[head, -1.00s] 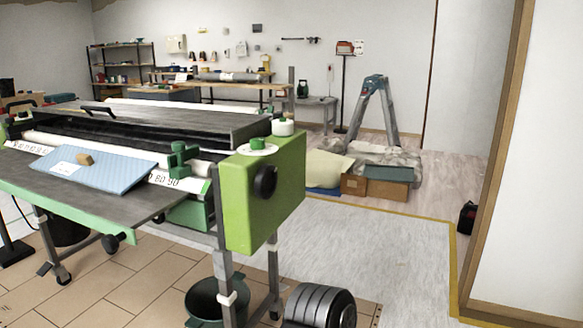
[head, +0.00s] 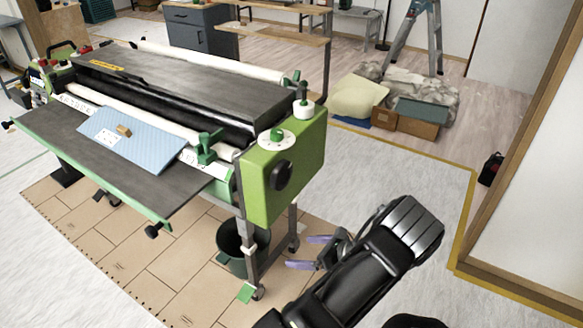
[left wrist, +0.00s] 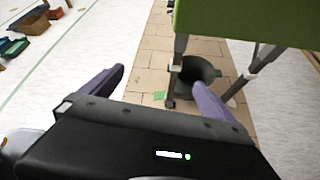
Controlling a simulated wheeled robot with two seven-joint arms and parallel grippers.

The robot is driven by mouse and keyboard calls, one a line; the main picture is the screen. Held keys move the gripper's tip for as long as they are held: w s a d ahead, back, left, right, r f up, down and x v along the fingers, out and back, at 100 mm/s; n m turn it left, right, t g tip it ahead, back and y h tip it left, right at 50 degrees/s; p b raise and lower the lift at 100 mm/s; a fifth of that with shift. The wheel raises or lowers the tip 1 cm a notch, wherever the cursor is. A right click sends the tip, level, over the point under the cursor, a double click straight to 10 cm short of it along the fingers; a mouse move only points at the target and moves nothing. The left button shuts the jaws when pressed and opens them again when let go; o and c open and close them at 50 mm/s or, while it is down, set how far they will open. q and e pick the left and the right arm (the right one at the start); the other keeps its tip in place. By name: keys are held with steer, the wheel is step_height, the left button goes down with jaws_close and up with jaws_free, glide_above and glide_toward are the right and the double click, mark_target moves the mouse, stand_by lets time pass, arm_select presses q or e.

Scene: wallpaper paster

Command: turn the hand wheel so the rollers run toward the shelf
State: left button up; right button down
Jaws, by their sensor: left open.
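White rollers (head: 85,108) run along the machine beside a dark flat front shelf (head: 70,165). A blue patterned sheet (head: 145,145) lies on that shelf with a small tan block on it. My left gripper (head: 308,252) is open and empty, below and right of the wheel, not touching it. In the left wrist view, its purple fingers (left wrist: 158,90) are spread, and the green housing shows above right. The wheel is not visible there. My right gripper is not in view.
A dark green bucket (head: 240,250) stands under the machine, beside its legs (head: 250,265). Boxes (head: 418,118) and a ladder (head: 415,35) stand behind. A wood-edged wall (head: 525,150) is at the right. Grey floor lies open between them.

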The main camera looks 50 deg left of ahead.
mark_target(285, 175)
arm_select(q)
steer(key=w+a+r+m+y+p, duration=0.1)
steer(key=w+a+r+y, duration=0.1)
steer(key=r, duration=0.8)
steer(key=w+a+r+m+y+p, duration=0.1)
steer(key=w+a+r+y, duration=0.1)
steer(key=r, duration=0.7)
steer(key=shift+w+a+r+g+y+p, duration=0.25)
steer(key=shift+w+r+g+y+p, duration=0.15)
steer(key=shift+w+y, duration=0.5)
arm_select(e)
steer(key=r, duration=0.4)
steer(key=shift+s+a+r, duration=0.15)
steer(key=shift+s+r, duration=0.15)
arm_select(q)
steer(key=shift+s, duration=0.1)
steer(key=shift+p+x, duration=0.8)
steer(key=shift+x, duration=3.1)
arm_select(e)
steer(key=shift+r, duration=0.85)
